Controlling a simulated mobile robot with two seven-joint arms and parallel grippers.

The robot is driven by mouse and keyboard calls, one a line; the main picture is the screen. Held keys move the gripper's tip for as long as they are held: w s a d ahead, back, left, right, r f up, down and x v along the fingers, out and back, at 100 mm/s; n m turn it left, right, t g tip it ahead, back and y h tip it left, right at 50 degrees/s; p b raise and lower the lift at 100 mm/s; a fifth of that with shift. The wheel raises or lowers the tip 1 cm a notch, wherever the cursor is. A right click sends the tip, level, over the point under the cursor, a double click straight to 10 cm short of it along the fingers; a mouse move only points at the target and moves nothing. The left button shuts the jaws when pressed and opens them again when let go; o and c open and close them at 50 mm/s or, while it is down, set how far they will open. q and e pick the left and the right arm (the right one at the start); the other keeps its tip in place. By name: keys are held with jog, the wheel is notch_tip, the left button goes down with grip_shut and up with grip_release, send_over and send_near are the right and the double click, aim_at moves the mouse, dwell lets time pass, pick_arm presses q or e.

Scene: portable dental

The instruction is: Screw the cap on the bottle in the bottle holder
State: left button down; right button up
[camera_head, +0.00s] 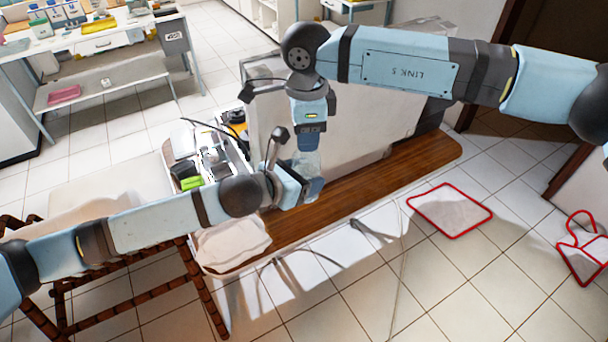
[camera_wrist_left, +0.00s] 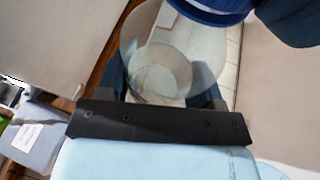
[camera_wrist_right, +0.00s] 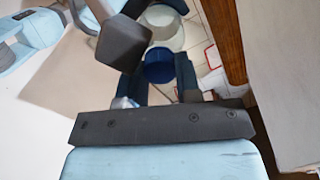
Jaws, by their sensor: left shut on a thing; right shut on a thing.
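My left gripper (camera_head: 304,186) is shut on a clear, see-through bottle (camera_head: 307,162), above the wooden top's front part. In the left wrist view the round clear wall of the bottle (camera_wrist_left: 165,55) stands between the fingers. My right gripper (camera_head: 309,142) points down from above and is shut on a blue cap (camera_wrist_right: 158,66). The cap also shows at the top of the left wrist view (camera_wrist_left: 208,11), close to the bottle's upper end. Whether cap and bottle touch is unclear. I cannot make out a separate bottle holder.
A large pale case (camera_head: 345,120) stands on the wooden top (camera_head: 420,160) behind the grippers. Small equipment with a green item (camera_head: 191,183) lies left of them. A white cushion-like thing (camera_head: 232,245) is at the front left. Red-edged white pieces (camera_head: 450,208) lie on the tiled floor.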

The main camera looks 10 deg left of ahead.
jog(key=shift+m, duration=0.8)
jog(key=o, duration=1)
jog(key=shift+r, duration=0.1)
jog(key=shift+r, duration=2.25)
jog(key=shift+c, duration=0.2)
jog(key=shift+r+n, duration=0.9)
jog(key=shift+r, duration=0.8)
